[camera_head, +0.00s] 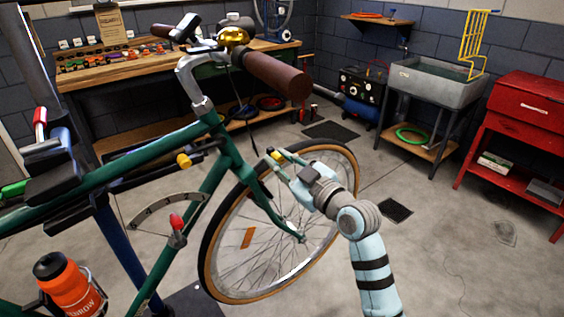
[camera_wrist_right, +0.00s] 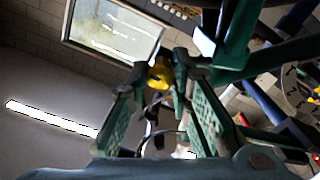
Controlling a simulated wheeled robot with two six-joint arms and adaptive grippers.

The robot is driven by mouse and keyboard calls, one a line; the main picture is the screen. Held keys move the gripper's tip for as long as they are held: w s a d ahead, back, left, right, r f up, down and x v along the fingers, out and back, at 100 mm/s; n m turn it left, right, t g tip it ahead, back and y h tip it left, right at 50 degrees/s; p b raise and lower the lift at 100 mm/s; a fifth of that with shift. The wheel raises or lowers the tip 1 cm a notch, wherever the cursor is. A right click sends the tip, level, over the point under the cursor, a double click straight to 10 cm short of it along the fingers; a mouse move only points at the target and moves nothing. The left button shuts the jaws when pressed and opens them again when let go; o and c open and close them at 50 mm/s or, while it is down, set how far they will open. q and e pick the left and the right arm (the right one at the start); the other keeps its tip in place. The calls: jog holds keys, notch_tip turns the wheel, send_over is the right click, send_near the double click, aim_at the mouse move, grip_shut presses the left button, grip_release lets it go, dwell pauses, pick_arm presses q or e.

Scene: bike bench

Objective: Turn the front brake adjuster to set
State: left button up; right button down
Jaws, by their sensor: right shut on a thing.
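The green bike stands with its front wheel (camera_head: 213,270) at the picture's middle. A small yellow knob, likely the front brake adjuster (camera_head: 276,156), sits by the top of that wheel near the fork. My right gripper (camera_head: 282,160) reaches it from the lower right and is shut on it. In the right wrist view the yellow knob (camera_wrist_right: 159,74) lies between the two green fingertips (camera_wrist_right: 159,66), which partly hide it. No marking on the knob can be read. My left gripper is not in view.
The handlebar with a brown grip (camera_head: 279,77) stands above the wheel. A curved scale with a red-tipped lever (camera_head: 176,221) and a second yellow knob (camera_head: 184,160) are on the left. An orange bottle (camera_head: 70,288) is at lower left. The floor at right is mostly clear.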

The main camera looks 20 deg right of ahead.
jog(key=c, duration=1.4)
grip_release()
jog(key=shift+c, duration=0.2)
jog(key=shift+s, duration=0.1)
jog(key=v, duration=1.1)
jog(key=shift+s, duration=0.4)
jog(key=shift+d, duration=0.1)
